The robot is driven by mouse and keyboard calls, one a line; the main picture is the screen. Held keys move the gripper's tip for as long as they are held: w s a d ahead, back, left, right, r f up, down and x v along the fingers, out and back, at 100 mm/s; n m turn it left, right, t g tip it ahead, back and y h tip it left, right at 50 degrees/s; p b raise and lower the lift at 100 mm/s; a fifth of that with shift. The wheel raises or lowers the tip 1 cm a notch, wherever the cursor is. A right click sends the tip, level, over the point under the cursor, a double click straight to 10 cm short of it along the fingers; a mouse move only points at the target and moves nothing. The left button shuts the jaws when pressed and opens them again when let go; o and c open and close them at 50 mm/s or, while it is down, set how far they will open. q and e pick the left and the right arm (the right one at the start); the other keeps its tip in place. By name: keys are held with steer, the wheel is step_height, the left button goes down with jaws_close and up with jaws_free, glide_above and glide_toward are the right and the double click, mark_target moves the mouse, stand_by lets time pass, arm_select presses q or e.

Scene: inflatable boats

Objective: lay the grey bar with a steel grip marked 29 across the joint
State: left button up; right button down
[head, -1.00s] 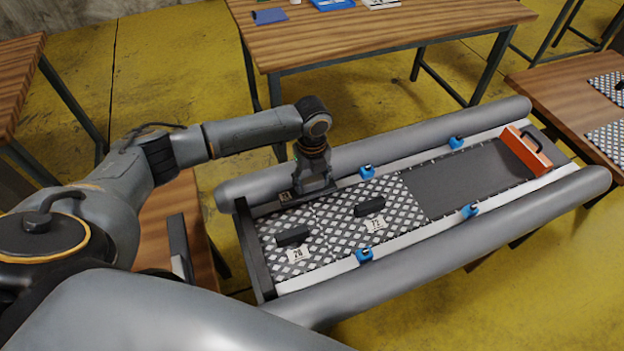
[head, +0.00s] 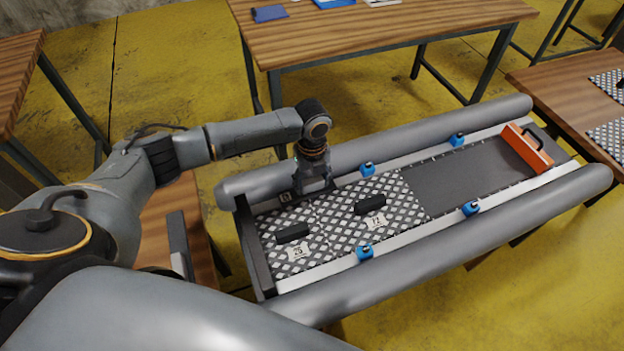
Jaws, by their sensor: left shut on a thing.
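My left gripper (head: 316,187) points down at the far side of the boat and is shut on a dark grey bar (head: 299,198). The bar lies low along the inner edge of the far tube, near the left end. Its small tag is too blurred to read, and the gripper hides its grip. Two chequered floor plates (head: 340,231) lie side by side in the boat, each with a black handle and a number tag. The joint (head: 322,228) between them runs across the boat, and the bar's right part is near its far end. My right gripper is not in view.
Grey tubes (head: 440,252) flank the boat floor, with blue clamps (head: 364,252) along both sides. An orange piece with a handle (head: 527,149) stands at the right end. A dark bar (head: 178,247) is on the left bench. A wooden table (head: 390,35) stands behind.

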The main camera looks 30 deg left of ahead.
mark_target(312, 180)
arm_select(q)
steer(key=shift+f, duration=0.6)
steer(key=o, duration=1.3)
steer(key=shift+r, duration=0.1)
step_height(312, 180, up, 11)
steer(key=shift+r, duration=0.4)
